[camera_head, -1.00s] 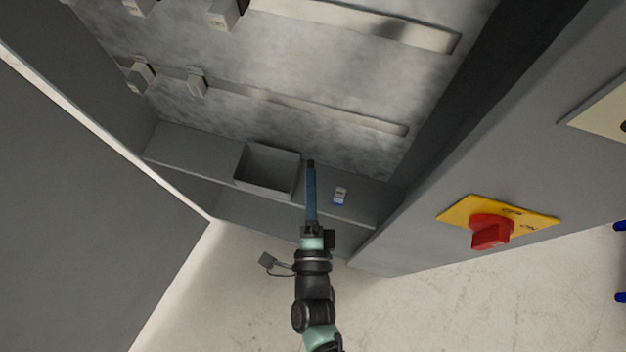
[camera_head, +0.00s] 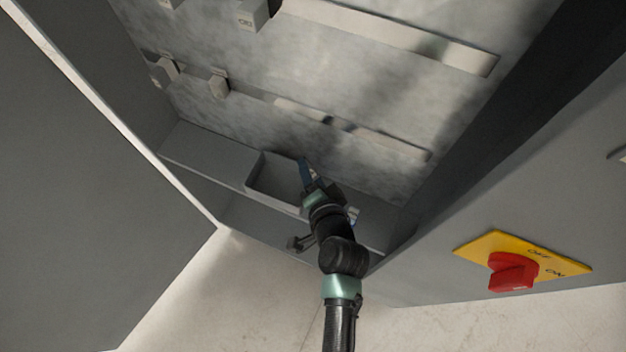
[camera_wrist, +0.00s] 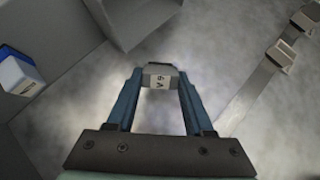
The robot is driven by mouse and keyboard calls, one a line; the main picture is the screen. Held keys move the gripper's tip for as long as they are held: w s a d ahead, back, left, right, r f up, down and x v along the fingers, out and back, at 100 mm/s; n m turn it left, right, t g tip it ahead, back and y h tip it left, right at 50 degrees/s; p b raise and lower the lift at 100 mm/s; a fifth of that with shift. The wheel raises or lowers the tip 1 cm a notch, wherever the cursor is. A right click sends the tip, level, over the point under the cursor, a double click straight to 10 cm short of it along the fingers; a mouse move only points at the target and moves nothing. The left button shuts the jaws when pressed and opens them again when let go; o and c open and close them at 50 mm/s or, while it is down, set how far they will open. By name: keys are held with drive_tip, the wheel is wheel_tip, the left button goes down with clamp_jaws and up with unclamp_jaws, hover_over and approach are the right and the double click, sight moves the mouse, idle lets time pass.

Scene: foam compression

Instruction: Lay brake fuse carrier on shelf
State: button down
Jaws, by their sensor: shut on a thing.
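My gripper (camera_head: 305,165) is in the cabinet by the back panel, at the right rim of the open bin on the shelf (camera_head: 205,152). In the wrist view my gripper (camera_wrist: 158,76) is shut on a small grey carrier (camera_wrist: 158,78) with a pale label, held between the fingertips. The label is too small to read surely. The held carrier cannot be made out in the head view. A blue and white block (camera_wrist: 18,74) lies on the shelf, left in the wrist view. In the head view my arm hides most of it.
The grey open bin (camera_head: 262,190) stands on the shelf left of my arm. Rails (camera_head: 375,135) with grey carriers (camera_head: 218,87) cross the back panel. A red switch (camera_head: 512,271) on a yellow plate sticks out at the right. The open door (camera_head: 90,200) stands at the left.

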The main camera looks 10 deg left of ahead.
drive_tip(key=shift+w+f+n+g, duration=0.25)
drive_tip(key=shift+w+n+g, duration=0.25)
drive_tip(key=shift+n, duration=0.5)
drive_tip(key=d+f+n+g+b, duration=0.1)
drive_tip(key=f+n+b, duration=0.2)
drive_tip(key=d+f+n+g+b, duration=0.1)
drive_tip(key=d+f+n+b, duration=0.1)
drive_tip(key=f+n+b, duration=0.1)
drive_tip(key=s+d+f+n+g+b, duration=0.1)
drive_tip(key=d+f+n+b, duration=0.1)
drive_tip(key=n, duration=0.3)
drive_tip(key=shift+f+h+b, duration=0.4)
drive_tip(key=shift+f+b, duration=0.45)
drive_tip(key=shift+b, duration=0.05)
drive_tip(key=shift+c, duration=1)
unclamp_jaws()
drive_tip(key=shift+r, duration=0.1)
